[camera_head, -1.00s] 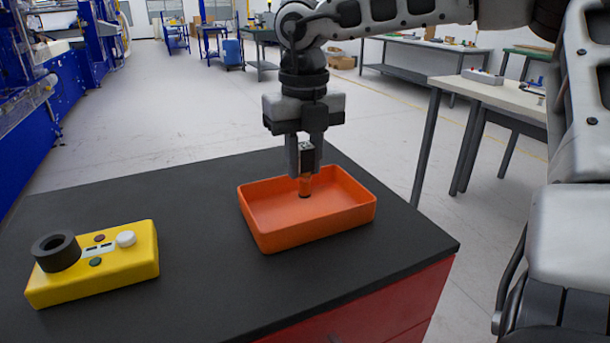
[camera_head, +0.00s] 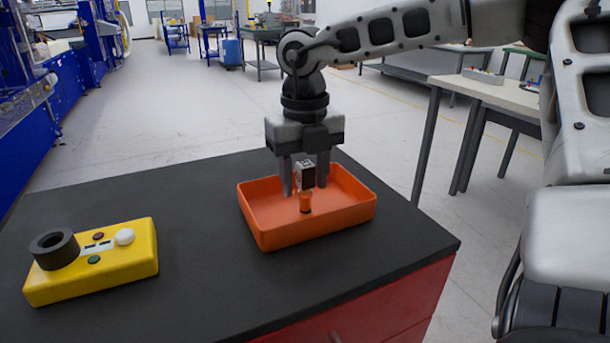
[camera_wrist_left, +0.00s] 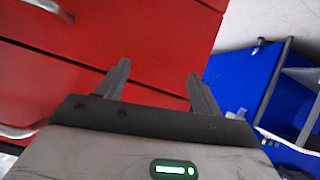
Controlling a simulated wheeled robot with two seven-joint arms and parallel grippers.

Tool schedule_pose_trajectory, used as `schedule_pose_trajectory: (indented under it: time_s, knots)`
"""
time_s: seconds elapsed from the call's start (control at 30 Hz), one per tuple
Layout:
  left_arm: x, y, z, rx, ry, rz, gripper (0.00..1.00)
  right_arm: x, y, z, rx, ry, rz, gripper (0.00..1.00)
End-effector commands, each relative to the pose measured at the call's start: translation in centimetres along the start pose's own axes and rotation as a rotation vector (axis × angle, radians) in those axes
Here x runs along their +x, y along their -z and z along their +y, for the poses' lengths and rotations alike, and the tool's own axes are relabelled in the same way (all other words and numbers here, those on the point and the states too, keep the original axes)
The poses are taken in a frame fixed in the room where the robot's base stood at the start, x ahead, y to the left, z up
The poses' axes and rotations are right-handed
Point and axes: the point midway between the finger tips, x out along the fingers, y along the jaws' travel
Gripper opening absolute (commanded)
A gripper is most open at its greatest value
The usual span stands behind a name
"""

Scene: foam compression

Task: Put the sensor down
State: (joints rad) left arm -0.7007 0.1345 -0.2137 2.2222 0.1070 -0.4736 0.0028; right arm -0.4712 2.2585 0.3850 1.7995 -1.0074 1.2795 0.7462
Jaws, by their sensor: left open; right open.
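My left gripper (camera_wrist_left: 160,80) shows only in the left wrist view, open and empty, in front of red drawer fronts.
A yellow box (camera_head: 110,266) with a black ring, a white knob and small buttons lies at the left of the dark tabletop (camera_head: 190,210). The tabletop between box and tray is clear. Red drawers (camera_wrist_left: 120,40) with metal handles fill much of the left wrist view.

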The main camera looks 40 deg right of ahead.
Motion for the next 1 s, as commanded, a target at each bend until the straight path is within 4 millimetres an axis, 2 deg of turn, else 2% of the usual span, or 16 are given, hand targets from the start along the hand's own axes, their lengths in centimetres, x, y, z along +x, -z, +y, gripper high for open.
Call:
schedule_pose_trajectory:
  time_s: [0.07,0.17,0.4,0.6,0.8,1.0]
  knots:
    - [-0.3,0.4,0.1,-0.001,0.0,-0.002,0.66,-0.5,0.0,0.0,0.0,-0.001,0.0,0.45]
    - [-0.1,0.1,0.1,-0.003,-0.001,-0.006,0.66,-1.7,-0.1,0.0,0.001,0.0,-0.003,0.45]
    - [-0.1,-0.4,0.0,-0.005,0.001,-0.022,0.66,-6.9,-0.1,0.0,0.001,-0.001,-0.005,0.45]
    - [-0.3,-0.1,0.1,-0.006,0.0,-0.021,0.66,-10.6,-0.1,0.0,0.001,0.001,-0.002,0.45]
    - [-0.3,-0.1,0.1,-0.007,0.001,-0.021,0.66,-12.1,0.0,0.0,0.001,0.0,0.001,0.45]
    - [-0.2,0.0,0.0,-0.007,0.001,-0.02,0.66,-12.3,0.0,0.0,0.0,0.0,0.001,0.45]
